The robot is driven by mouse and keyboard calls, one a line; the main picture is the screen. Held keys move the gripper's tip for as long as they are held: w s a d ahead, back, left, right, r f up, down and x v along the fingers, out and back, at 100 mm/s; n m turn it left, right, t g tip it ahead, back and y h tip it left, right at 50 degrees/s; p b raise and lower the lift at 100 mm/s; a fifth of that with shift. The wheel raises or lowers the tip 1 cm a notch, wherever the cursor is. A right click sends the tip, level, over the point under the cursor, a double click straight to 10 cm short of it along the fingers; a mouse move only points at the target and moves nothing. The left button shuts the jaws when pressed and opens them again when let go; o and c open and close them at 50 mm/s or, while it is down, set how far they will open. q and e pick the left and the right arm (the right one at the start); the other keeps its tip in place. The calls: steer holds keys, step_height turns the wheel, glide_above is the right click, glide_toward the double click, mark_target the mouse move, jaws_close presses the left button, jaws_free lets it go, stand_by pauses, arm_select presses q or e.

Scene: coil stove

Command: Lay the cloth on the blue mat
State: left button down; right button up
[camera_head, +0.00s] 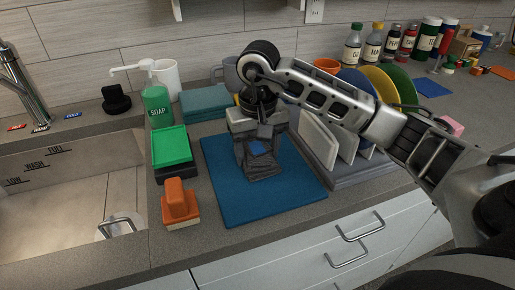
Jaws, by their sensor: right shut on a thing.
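The blue mat (225,195) lies flat on the counter between the sink and the dish rack. My right gripper (257,148) points down over the upper right part of the mat and is shut on a grey, crumpled cloth (265,170). The cloth hangs below the fingers, and its lower end is at or just above the mat; I cannot tell whether it touches. The fingers and part of the cloth are hard to tell apart. My left gripper is not in view.
A dish rack (345,178) with plates stands right of the mat. Teal folded cloths (205,100) lie behind. The mat's front part is clear.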

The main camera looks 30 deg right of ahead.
mark_target(258, 151)
steer(key=o, duration=0.9)
steer(key=shift+o, duration=0.2)
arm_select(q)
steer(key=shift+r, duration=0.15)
arm_select(e)
steer(key=shift+r, duration=0.1)
arm_select(q)
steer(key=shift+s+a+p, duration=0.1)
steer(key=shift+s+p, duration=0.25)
steer(key=shift+p, duration=0.3)
arm_select(e)
step_height(258, 151, up, 12)
steer(key=shift+s, duration=0.2)
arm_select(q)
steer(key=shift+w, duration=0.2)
